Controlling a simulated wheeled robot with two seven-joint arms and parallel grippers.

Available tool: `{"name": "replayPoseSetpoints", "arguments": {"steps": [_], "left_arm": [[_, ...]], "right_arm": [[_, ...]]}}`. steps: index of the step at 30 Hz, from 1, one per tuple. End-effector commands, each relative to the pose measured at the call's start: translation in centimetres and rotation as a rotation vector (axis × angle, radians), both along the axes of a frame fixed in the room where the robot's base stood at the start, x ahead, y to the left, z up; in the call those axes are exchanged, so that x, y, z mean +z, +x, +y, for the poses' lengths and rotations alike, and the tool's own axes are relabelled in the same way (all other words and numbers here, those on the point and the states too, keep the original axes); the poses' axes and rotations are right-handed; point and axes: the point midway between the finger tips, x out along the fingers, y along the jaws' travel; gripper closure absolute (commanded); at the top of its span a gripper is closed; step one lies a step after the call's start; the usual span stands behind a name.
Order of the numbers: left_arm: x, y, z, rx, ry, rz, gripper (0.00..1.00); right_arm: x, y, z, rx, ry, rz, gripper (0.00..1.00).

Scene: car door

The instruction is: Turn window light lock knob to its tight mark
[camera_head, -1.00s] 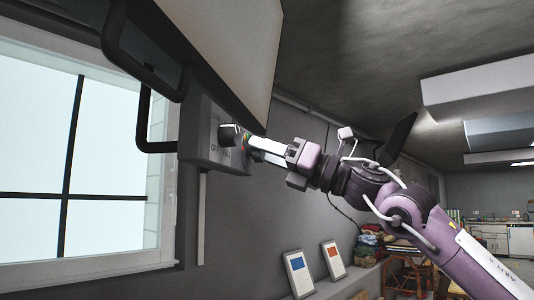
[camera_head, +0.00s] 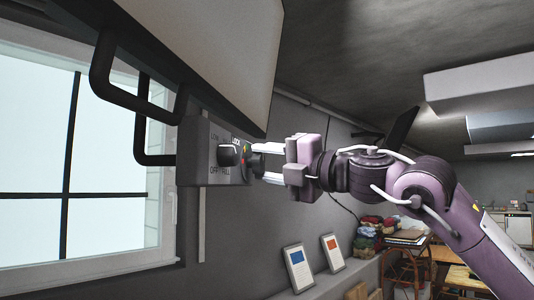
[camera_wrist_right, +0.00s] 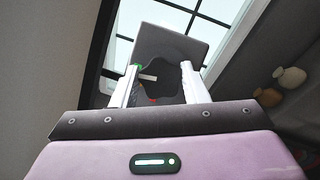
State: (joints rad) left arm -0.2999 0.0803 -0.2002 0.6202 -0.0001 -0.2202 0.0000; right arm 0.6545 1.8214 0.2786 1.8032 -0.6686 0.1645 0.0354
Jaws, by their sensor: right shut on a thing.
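A grey control box (camera_head: 207,160) hangs beside the window, below a large overhead panel. A dark round knob (camera_head: 228,154) is on its front. The lock knob (camera_head: 256,161) is on its right side, near a "LOCK" label and small coloured marks. My right gripper (camera_head: 262,161) has its two pale fingers on either side of the lock knob. In the right wrist view, the dark lobed lock knob (camera_wrist_right: 168,81) sits between the fingertips (camera_wrist_right: 160,82). Its white pointer line points left, just below a green mark; a red mark is below the knob. My left gripper is not in view.
Black bar handles (camera_head: 150,112) stick out to the left of and above the box. The overhead panel (camera_head: 228,50) hangs close above it. Two framed cards (camera_head: 297,269) stand on a ledge below.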

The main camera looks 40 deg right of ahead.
Motion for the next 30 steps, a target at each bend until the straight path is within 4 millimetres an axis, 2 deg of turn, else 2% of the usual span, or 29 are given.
{"name": "replayPoseSetpoints", "arguments": {"steps": [1,9,27,28,30], "left_arm": [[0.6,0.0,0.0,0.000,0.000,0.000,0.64],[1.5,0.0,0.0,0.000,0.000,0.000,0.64],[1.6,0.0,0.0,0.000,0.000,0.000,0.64],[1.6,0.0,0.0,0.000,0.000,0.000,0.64],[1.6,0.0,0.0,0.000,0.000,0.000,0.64]], "right_arm": [[0.4,-0.1,0.0,0.001,0.022,0.013,0.82],[0.2,0.0,0.0,0.000,0.113,0.074,0.82],[0.1,0.0,0.0,0.001,0.142,0.094,0.82],[0.1,0.0,0.0,0.001,0.142,0.094,0.56],[0.1,0.0,0.0,0.001,0.142,0.094,0.47]]}}
